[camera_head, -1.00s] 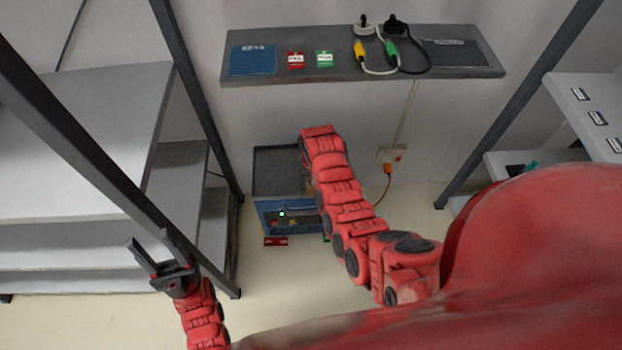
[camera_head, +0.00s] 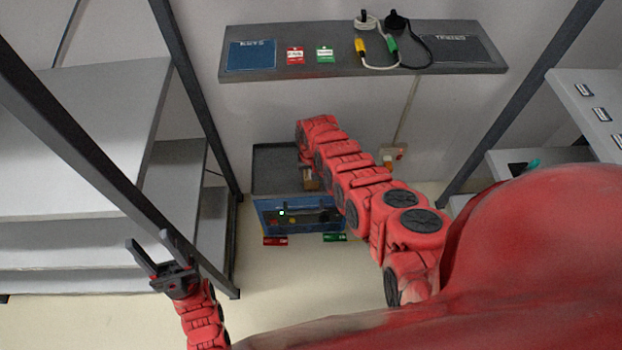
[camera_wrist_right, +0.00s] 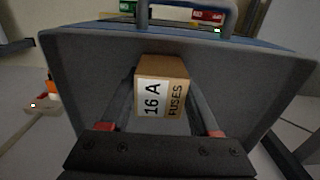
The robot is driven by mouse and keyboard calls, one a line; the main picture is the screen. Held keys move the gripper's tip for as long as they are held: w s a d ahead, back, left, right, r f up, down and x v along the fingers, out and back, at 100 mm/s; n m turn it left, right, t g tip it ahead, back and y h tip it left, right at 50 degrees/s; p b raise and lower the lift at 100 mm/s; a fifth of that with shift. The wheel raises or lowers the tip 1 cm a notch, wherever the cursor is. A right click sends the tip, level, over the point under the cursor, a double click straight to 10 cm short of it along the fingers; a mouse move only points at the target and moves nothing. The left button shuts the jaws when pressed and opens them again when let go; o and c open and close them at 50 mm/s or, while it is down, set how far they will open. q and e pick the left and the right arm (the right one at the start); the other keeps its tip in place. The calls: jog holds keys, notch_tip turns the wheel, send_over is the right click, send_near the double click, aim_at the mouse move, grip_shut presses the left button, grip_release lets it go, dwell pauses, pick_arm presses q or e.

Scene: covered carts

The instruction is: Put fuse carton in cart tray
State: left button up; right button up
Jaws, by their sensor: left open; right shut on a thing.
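The fuse carton (camera_wrist_right: 176,68) is a small brown box with a white "16 A" label and the word FUSES. My right gripper (camera_wrist_right: 163,84) is shut on it. The cart tray (camera_head: 268,180) is dark grey with a raised rim, behind the blue case. In the right wrist view the grey tray (camera_wrist_right: 80,62) lies behind the carton; I cannot tell whether they touch. My left gripper (camera_head: 148,246) is open and empty at lower left.
A wall shelf (camera_head: 370,64) holds plugs and tags. White shelving (camera_head: 70,130) stands left.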

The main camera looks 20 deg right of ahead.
jog(key=shift+f, duration=0.15)
jog(key=o, duration=1)
jog(key=shift+f, duration=0.1)
jog(key=shift+c, duration=0.2)
jog(key=o, duration=0.5)
jog(key=shift+c, duration=0.2)
